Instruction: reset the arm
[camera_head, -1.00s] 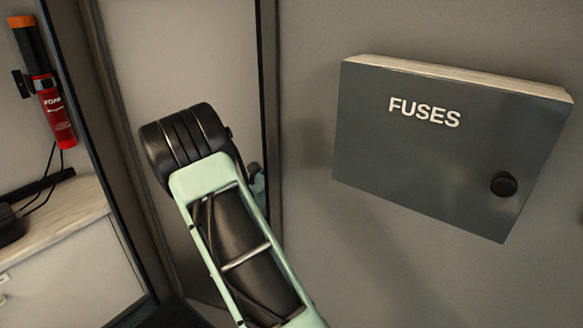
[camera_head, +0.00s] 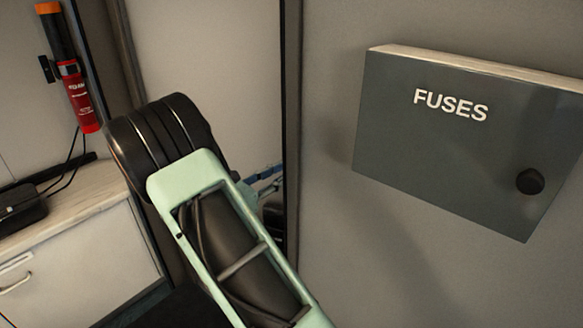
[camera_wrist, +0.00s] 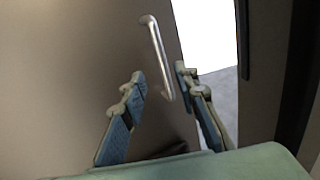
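My gripper (camera_wrist: 160,92) shows in the wrist view with its two blue-grey fingers spread apart and nothing between them. Beyond the fingers is a metal bar handle (camera_wrist: 157,55) on a dark brown panel (camera_wrist: 70,60). The fingers look apart from the handle, though the depth is hard to judge. In the head view my pale green and black arm (camera_head: 215,195) rises across the middle. It hides most of my gripper, and only a small blue part shows behind it near the door frame.
A grey box marked FUSES (camera_head: 450,150) with a black knob (camera_head: 530,181) is on the wall at right. A red extinguisher-like cylinder (camera_head: 80,95) hangs at upper left. A counter (camera_head: 75,205) with a black device (camera_head: 20,206) stands below it. A dark upright frame (camera_head: 291,120) is close behind my arm.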

